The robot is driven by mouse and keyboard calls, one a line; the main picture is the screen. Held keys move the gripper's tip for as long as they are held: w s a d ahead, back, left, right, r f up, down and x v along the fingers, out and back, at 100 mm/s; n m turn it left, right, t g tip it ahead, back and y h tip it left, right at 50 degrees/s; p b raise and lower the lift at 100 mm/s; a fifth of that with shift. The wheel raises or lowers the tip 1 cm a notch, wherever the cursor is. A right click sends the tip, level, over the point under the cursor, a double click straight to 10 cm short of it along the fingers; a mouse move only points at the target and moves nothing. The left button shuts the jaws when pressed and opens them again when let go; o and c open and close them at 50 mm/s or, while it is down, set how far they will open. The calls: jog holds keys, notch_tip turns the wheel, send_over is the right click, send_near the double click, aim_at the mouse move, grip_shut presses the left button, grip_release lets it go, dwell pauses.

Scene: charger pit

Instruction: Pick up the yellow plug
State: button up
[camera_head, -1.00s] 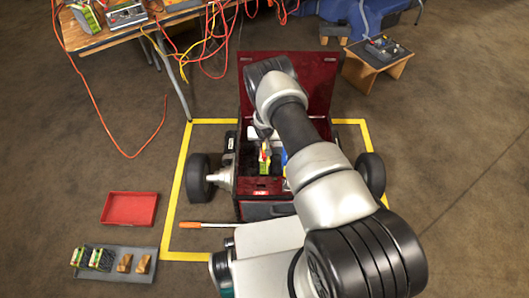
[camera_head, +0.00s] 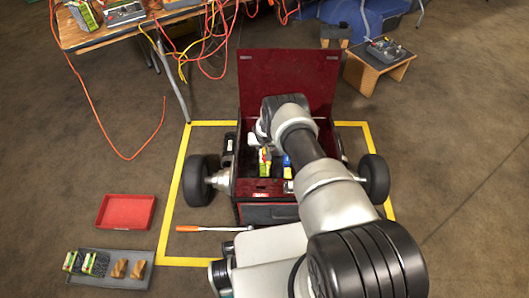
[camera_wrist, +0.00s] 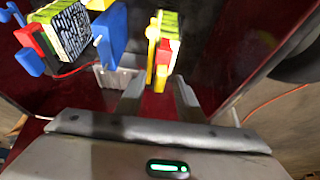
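A yellow-green block with yellow and red pieces on it stands in the red box (camera_head: 319,67); in the wrist view its yellow piece (camera_wrist: 152,33), probably the yellow plug, is on its left side. A blue piece (camera_wrist: 112,32) stands between the blocks. My gripper (camera_wrist: 158,92) is open, its two fingers apart, with the block just beyond the tips. I cannot tell whether they touch.
The box's raised lid and walls surround my gripper. A wheel stands on each side. An empty red tray (camera_head: 126,211) and a grey tray (camera_head: 98,279) with blocks lie at left. An orange-handled tool (camera_head: 190,228) lies in front. A cable-strewn table (camera_head: 135,31) is behind.

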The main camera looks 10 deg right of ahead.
aim_at(264, 148)
grip_shut()
jog(key=shift+r, duration=0.1)
notch_tip(264, 148, up, 10)
jog(key=p, duration=0.3)
jog(key=shift+p, duration=0.3)
notch_tip(264, 148, down, 4)
jog(key=b, duration=0.3)
jog(key=shift+r+b, duration=0.25)
jog(key=shift+b, duration=0.1)
jog(key=shift+r, duration=0.1)
